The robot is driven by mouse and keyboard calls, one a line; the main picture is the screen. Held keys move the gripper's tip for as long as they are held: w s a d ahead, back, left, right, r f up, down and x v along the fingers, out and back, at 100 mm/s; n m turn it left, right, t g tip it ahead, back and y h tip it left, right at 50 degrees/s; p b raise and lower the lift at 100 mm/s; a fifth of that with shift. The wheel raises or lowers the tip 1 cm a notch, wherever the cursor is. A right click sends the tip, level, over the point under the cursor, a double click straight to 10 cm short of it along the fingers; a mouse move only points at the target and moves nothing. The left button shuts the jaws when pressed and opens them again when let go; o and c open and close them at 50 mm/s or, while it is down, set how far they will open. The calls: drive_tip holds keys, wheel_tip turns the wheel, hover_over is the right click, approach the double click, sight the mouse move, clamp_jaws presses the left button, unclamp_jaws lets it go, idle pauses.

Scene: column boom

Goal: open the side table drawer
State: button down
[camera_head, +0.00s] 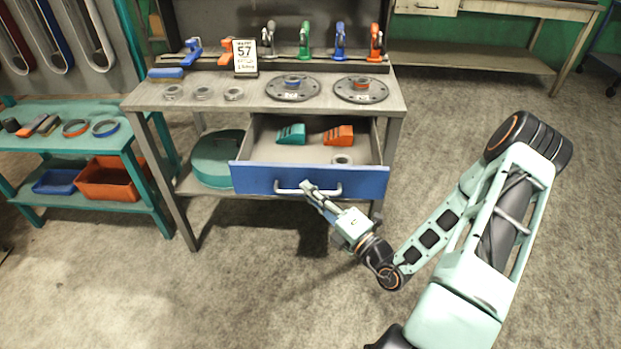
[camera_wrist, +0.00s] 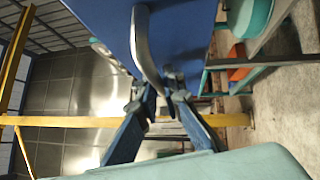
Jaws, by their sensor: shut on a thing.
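The side table (camera_head: 190,97) stands ahead, and its blue-fronted drawer (camera_head: 250,178) is pulled out, with its inside showing. A teal block (camera_head: 291,134), an orange block (camera_head: 339,136) and a grey ring (camera_head: 342,159) lie in the drawer. A silver bar handle (camera_head: 328,192) runs across the drawer front. The exact finger contact is partly hidden.
The tabletop holds two dark round discs (camera_head: 293,87), several small rings, a number card (camera_head: 245,57) and coloured clamps at the back. A teal round case (camera_head: 217,158) sits on the lower shelf. A teal shelf (camera_head: 80,145) with bins stands left.

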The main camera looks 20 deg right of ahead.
drive_tip(key=shift+s+a, duration=0.2)
drive_tip(key=shift+s, duration=0.55)
drive_tip(key=c, duration=2.3)
unclamp_jaws()
drive_tip(key=shift+c, duration=0.2)
drive_tip(key=v, duration=1.2)
drive_tip(key=shift+r, duration=0.1)
